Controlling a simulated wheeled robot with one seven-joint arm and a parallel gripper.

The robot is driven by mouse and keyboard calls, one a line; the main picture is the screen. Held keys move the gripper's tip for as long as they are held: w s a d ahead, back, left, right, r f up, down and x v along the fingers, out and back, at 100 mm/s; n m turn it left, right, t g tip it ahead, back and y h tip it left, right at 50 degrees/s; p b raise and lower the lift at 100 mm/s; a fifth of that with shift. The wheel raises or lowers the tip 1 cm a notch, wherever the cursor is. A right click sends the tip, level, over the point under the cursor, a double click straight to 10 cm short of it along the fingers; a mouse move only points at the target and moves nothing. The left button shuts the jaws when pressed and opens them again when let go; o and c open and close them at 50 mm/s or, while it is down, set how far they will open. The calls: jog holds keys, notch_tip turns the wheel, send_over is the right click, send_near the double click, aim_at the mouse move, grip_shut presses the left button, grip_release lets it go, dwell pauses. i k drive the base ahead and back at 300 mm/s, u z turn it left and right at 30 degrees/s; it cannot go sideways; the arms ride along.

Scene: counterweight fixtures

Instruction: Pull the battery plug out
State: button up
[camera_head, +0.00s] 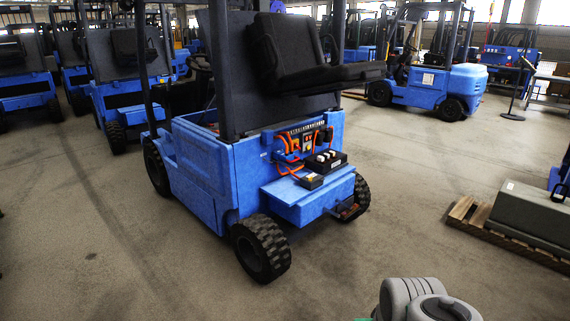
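A blue forklift (200,175) stands in the middle with its dark hood and seat (300,60) tipped up. Its open rear bay (305,140) shows orange cables (284,158) and small dark parts. A black block with white caps (325,160) sits on the blue rear ledge (290,192). A smaller black block (310,180) lies in front of it, with an orange cable running towards it. I cannot tell for certain which part is the battery plug, or whether it is seated. My gripper is not in view; only grey links of my arm show at the bottom right.
Clear concrete floor (400,190) lies between me and the forklift and to its right. A grey counterweight block (530,215) rests on a wooden pallet (470,215) at the right. Another blue forklift (430,80) stands behind right; several more stand at the left.

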aim_at(290, 158)
jog(key=u, duration=0.05)
jog(key=i, duration=1.55)
jog(key=z, duration=0.35)
jog(key=i, duration=2.15)
jog(key=u, duration=0.35)
